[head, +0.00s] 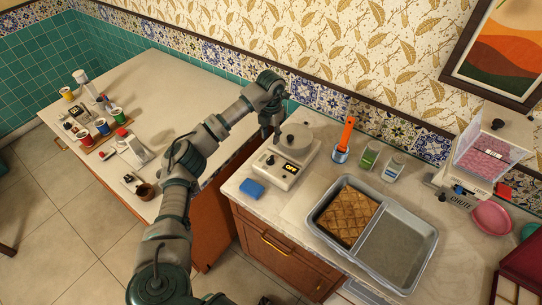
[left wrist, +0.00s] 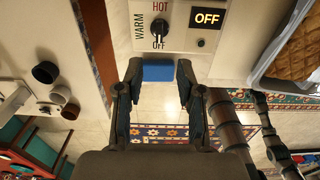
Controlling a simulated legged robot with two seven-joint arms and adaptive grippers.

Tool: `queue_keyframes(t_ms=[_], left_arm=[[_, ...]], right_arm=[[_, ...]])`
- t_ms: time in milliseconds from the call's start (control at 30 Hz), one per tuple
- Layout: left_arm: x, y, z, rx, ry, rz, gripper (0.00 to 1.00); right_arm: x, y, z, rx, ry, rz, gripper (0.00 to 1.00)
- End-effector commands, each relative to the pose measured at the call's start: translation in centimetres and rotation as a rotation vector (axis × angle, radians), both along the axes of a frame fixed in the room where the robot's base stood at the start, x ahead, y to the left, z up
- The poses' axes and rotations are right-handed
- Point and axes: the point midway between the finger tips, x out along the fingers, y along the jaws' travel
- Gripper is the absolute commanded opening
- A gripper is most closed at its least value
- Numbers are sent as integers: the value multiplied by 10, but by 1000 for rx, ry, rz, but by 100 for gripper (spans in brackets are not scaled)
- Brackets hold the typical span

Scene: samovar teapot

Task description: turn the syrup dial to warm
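The syrup warmer (head: 272,170) is a cream unit with a round grey top at the back left of the near counter. Its display (head: 290,168) reads OFF, and also in the left wrist view (left wrist: 207,18). The black dial (left wrist: 159,31) shows in the left wrist view, among the labels WARM, HOT and OFF; its light mark points down toward OFF. My left gripper (head: 271,131) is above and behind the warmer in the head view. In the left wrist view the gripper (left wrist: 159,70) has its fingers apart, with nothing held, below the dial in the picture. My right gripper is not seen.
A blue block (head: 252,188) lies in front of the warmer; it shows between my fingers in the wrist view. A gap separates the left counter.

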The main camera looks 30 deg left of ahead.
Motion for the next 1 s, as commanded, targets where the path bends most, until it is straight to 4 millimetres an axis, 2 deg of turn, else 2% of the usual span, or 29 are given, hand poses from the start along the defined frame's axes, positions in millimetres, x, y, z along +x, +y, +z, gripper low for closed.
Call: queue_keyframes(t_ms=[33,200,400,500,700,933,967,1000], left_arm=[[-1,1,-14,-1,5,0,38],[-1,1,-56,-3,4,0,38],[-1,1,-95,-3,2,0,38],[-1,1,-108,-3,1,-1,38],[0,0,-119,-2,-1,-2,38],[0,0,-120,-3,-1,-2,38],[0,0,-120,-3,-1,-2,32],[0,1,-120,-3,-1,-2,22]], right_arm=[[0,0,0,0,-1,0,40],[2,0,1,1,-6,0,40],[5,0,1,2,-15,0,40],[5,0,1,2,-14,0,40],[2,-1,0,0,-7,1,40],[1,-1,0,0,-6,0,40],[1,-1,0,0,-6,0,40],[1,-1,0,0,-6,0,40]])
